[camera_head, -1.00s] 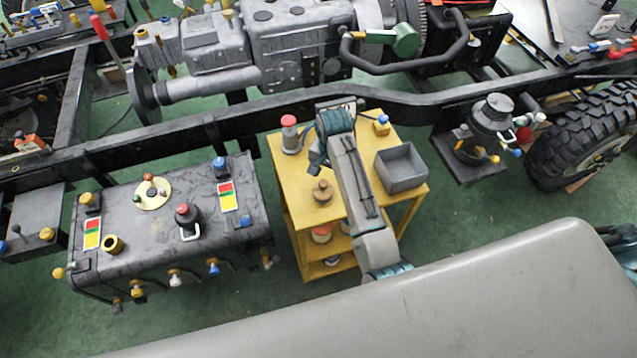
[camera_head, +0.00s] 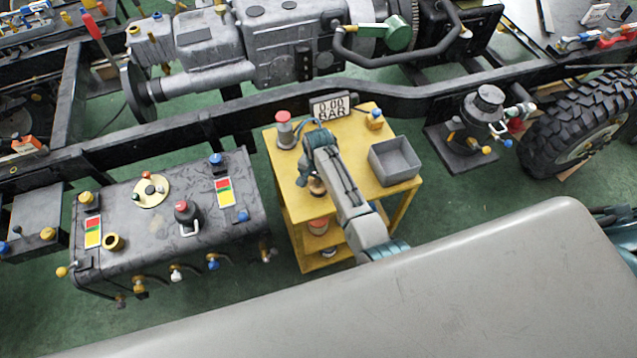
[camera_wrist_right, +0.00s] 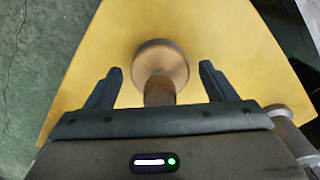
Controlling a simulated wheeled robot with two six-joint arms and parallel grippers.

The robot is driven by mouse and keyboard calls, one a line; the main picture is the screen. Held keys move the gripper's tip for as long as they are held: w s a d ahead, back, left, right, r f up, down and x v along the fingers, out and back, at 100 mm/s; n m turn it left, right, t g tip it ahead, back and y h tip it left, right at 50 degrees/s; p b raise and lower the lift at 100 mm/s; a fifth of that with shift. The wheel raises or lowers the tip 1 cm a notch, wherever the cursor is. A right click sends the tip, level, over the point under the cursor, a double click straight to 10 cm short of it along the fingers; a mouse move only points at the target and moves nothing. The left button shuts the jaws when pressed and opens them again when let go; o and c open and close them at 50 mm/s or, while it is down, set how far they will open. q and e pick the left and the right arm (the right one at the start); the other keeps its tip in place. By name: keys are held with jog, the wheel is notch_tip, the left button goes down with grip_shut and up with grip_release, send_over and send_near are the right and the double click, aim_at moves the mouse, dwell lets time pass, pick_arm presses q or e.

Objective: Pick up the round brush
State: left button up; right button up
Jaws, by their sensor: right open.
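The round brush (camera_head: 317,188), brown with a round base, stands on the top of the yellow cart (camera_head: 402,189). My right arm partly covers it in the head view. In the right wrist view the brush (camera_wrist_right: 160,62) shows its round brown head, with its handle pointing toward the camera between the fingers. My right gripper (camera_wrist_right: 156,80) is open, with one finger on each side of the brush, and no contact shows. My left gripper is not in view.
The cart top also holds a red-capped grey cylinder (camera_head: 284,130), a 0.00 BAR display (camera_head: 331,107), a small blue-topped yellow part (camera_head: 375,119) and an empty grey bin (camera_head: 395,161). The black chassis rail (camera_head: 230,115) runs behind the cart. A black tank (camera_head: 150,235) stands to its left.

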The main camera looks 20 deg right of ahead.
jog(key=shift+f, duration=0.3)
jog(key=shift+c, duration=0.5)
jog(key=c, duration=0.9)
jog(key=shift+r, duration=0.1)
jog(key=shift+c, duration=0.2)
